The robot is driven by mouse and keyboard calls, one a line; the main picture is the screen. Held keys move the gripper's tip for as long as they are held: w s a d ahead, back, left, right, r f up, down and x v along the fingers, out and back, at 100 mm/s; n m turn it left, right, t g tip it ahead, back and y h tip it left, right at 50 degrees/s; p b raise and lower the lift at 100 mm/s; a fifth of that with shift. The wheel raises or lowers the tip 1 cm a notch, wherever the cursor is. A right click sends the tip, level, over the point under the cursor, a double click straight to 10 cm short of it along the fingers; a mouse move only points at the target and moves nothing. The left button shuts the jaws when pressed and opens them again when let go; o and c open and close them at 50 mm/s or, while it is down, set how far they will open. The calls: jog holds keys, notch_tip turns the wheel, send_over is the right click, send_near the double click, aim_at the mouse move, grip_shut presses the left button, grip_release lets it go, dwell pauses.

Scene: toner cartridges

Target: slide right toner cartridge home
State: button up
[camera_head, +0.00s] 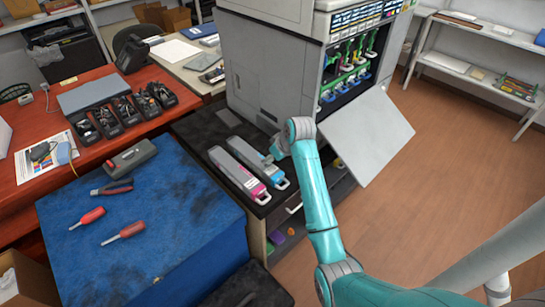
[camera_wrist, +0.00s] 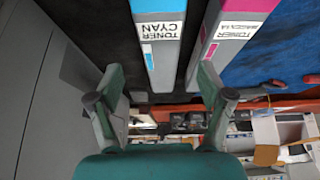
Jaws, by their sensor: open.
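Two long grey toner cartridges lie side by side on a black mat beside the printer. The cyan cartridge (camera_head: 252,160) is on the right and the magenta cartridge (camera_head: 238,176) on the left. In the wrist view the cyan cartridge (camera_wrist: 158,50), labelled TONER CYAN, and the magenta cartridge (camera_wrist: 222,45) run up out of the frame. My gripper (camera_head: 275,150) is at the cyan cartridge's side in the head view. In the wrist view its fingers (camera_wrist: 160,85) are spread and empty, with the cyan cartridge's near end appearing between them; contact cannot be told.
The printer (camera_head: 270,75) has its front panel (camera_head: 368,135) folded down, with coloured handles (camera_head: 347,70) showing inside. A blue-topped box (camera_head: 140,235) with screwdrivers and pliers stands at the left. A red desk (camera_head: 60,120) is behind it. Open floor (camera_head: 460,150) lies to the right.

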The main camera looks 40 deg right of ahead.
jog(key=shift+x, duration=4.6)
grip_shut()
jog(key=shift+r, duration=3.5)
jog(key=shift+s, duration=0.1)
